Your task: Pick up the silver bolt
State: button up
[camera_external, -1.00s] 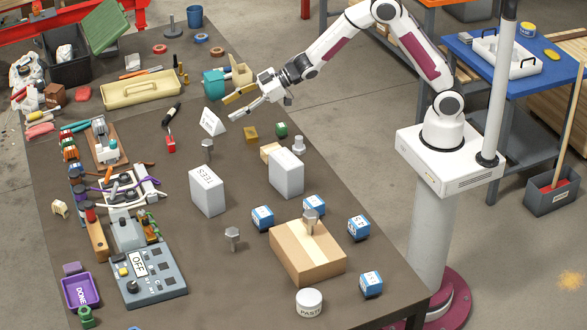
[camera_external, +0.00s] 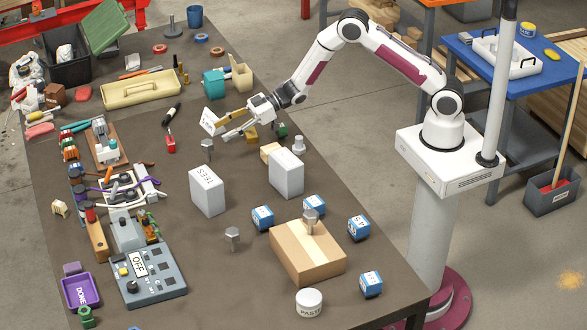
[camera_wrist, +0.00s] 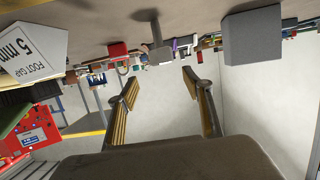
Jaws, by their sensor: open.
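Several silver-grey bolts stand head-up on the brown table. One bolt (camera_external: 207,148) stands left of my gripper, behind the white TEES box. Another bolt (camera_external: 233,238) stands in the middle front. A third bolt (camera_external: 311,218) is on the cardboard box, and a fourth, paler bolt (camera_external: 299,145) is behind the right white box. My gripper (camera_external: 219,128) is open and empty above the table, close to the white sign. In the wrist view, my gripper (camera_wrist: 160,84) has its fingers spread, with a grey bolt (camera_wrist: 156,36) above and beyond them in the picture.
A white tent sign (camera_external: 210,121) stands beside my fingers; it also shows in the wrist view (camera_wrist: 33,52). A cardboard box (camera_external: 300,260) and several blue boxes lie nearer.

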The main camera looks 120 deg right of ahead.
aim_at(211, 141)
jog(key=shift+w, duration=0.1)
jog(key=shift+x, duration=1.2)
jog(key=shift+f, duration=0.1)
jog(key=shift+w+a+f, duration=0.2)
jog(key=shift+w+f, duration=0.25)
jog(key=shift+w, duration=0.35)
jog(key=shift+w+a+f, duration=0.15)
jog(key=shift+w+f, duration=0.3)
jog(key=shift+w, duration=0.3)
jog(key=shift+x, duration=0.85)
jog(key=c, duration=1.3)
